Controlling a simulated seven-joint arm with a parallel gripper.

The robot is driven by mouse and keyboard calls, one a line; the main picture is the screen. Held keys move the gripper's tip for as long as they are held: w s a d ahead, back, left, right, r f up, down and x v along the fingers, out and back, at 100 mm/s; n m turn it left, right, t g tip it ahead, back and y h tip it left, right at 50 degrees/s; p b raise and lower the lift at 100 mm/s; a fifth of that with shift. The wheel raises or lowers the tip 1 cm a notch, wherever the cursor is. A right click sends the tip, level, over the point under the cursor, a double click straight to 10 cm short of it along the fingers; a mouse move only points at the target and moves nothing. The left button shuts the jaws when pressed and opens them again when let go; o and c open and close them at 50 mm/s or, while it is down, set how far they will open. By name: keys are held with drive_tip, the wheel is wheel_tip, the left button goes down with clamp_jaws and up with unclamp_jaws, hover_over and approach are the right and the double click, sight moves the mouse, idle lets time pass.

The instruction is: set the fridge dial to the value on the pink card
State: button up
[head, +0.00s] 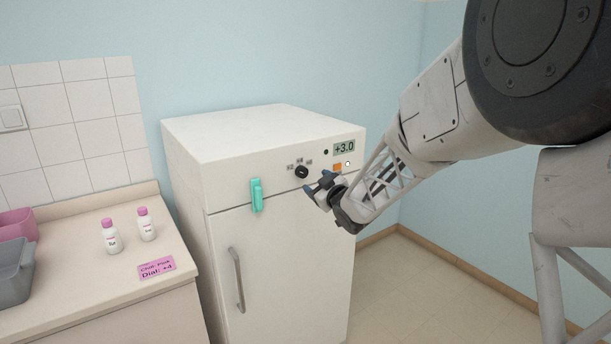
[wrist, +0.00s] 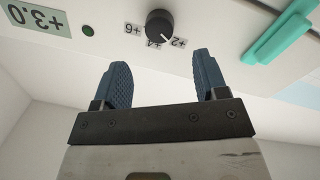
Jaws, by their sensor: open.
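The white fridge (head: 270,250) has a black round dial (head: 302,172) on its upper front panel, with labels around it. In the wrist view the dial (wrist: 159,24) shows upside down beside the labels +6, +4 and +2, and its white mark appears to point between +4 and +2. The display (head: 344,148) reads +3.0. The pink card (head: 157,268) on the counter reads "Dial: +4". My gripper (head: 321,186) is open and empty, just in front of and to the lower right of the dial. In the wrist view its blue fingertips (wrist: 161,68) are spread, apart from the dial.
A teal clip-like handle (head: 257,195) sticks out left of the dial. A grey door handle (head: 237,280) is below. An orange square (head: 337,167) and a white button are under the display. Two pink-capped bottles (head: 111,237) and bins (head: 14,272) stand on the counter.

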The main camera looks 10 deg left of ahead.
sight(304, 173)
drive_tip(key=shift+w+a, duration=0.1)
drive_tip(key=shift+w, duration=0.05)
drive_tip(key=shift+x, duration=3.7)
drive_tip(key=c, duration=0.9)
drive_tip(key=shift+c, duration=0.2)
